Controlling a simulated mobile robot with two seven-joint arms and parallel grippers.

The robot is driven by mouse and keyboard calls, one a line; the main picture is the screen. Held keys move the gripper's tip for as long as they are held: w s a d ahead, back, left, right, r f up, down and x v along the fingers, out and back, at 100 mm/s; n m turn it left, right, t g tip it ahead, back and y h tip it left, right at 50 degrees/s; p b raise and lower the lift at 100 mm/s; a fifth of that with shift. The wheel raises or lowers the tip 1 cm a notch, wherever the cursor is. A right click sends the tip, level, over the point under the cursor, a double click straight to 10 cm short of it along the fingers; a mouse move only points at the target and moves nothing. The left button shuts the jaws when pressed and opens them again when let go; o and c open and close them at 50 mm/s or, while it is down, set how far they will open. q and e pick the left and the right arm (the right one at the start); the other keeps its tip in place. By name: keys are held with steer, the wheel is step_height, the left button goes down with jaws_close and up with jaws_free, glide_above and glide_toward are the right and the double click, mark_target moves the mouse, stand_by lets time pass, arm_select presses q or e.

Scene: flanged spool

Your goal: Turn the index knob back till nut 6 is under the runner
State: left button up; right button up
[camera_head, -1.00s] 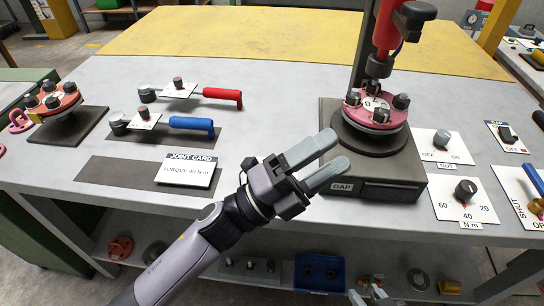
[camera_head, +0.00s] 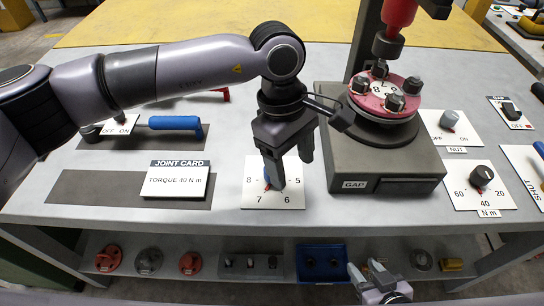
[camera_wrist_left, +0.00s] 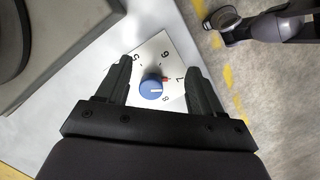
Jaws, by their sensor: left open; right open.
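The index knob is a blue round knob (camera_wrist_left: 152,87) on a white plate (camera_wrist_left: 130,105) numbered 5 to 8; its red pointer is toward 7. In the head view my left gripper (camera_head: 288,172) points down over the index plate (camera_head: 250,197) and mostly hides the knob. In the left wrist view its open fingers (camera_wrist_left: 159,75) stand either side of the knob, apart from it. The runner (camera_head: 388,46) is red with a grey socket, above one nut (camera_head: 380,69) of the pink flanged spool (camera_head: 372,100). I cannot surely read that nut's number. My right gripper (camera_head: 367,272) is open, low at the front.
The dark spool stand (camera_head: 350,165) marked GAP is close right of my left gripper. The joint card (camera_head: 176,180) reads TORQUE 40 N m. A torque knob (camera_head: 482,176) and a nut switch (camera_head: 449,118) are at the right. Bench is clear around the index plate's front.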

arm_select(q)
steer(key=shift+t+y, duration=0.6)
steer(key=shift+y, duration=0.2)
steer(key=w+a, duration=0.1)
steer(key=w+a+r, duration=0.1)
steer(key=w, duration=0.1)
steer(key=shift+w+a, duration=0.1)
steer(key=shift+a, duration=0.3)
steer(key=shift+w+a+f, duration=0.1)
steer(key=shift+w+a, duration=0.1)
steer(key=shift+d+f+p, duration=0.1)
steer(key=shift+f+p, duration=0.5)
steer(key=shift+f, duration=2.75)
steer(key=shift+c, duration=0.4)
steer(key=c, duration=1)
